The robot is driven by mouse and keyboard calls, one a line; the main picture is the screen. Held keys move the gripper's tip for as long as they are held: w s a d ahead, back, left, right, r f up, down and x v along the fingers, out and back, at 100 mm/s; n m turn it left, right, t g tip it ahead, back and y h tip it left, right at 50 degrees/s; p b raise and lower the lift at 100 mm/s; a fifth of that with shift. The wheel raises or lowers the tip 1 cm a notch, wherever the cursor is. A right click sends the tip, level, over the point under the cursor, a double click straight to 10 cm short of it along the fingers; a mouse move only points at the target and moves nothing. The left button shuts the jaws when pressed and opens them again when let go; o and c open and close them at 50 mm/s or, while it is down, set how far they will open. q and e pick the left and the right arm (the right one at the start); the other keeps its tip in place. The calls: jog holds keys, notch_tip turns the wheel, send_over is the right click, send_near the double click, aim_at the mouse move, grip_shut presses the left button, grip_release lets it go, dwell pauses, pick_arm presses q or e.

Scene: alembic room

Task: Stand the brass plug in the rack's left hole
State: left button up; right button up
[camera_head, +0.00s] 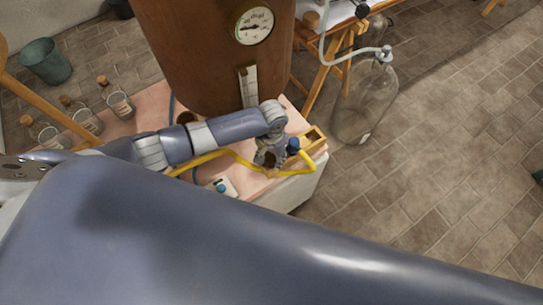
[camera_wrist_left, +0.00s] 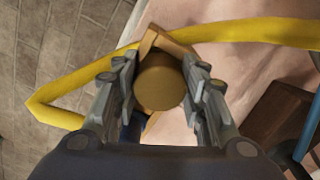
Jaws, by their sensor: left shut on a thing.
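In the left wrist view, the brass plug (camera_wrist_left: 160,82) shows as a round brass end between the two fingers of my left gripper (camera_wrist_left: 162,95), which is shut on it. In the head view my left gripper (camera_head: 269,157) is over the front right corner of the pink-topped table, and I cannot make out the plug there. The wooden rack (camera_head: 314,138) stands at that corner, just right of the gripper. A tan wooden edge, probably the rack, shows behind the plug in the wrist view (camera_wrist_left: 163,42). The rack's left hole is not clearly visible. My right gripper is out of view.
A yellow hose (camera_head: 243,157) loops around the gripper and past a blue knob (camera_head: 293,146). A large copper-brown vessel (camera_head: 200,50) with a gauge (camera_head: 254,26) stands behind. A glass bottle (camera_head: 366,101) is on the floor at right. Corked jars (camera_head: 118,102) stand at left.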

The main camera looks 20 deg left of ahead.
aim_at(271, 157)
pick_arm(q)
jog(key=shift+f, duration=0.1)
jog(key=o, duration=1.2)
jog(key=shift+o, duration=0.2)
jog(key=shift+r+p, duration=3.5)
jog(key=shift+p, duration=0.45)
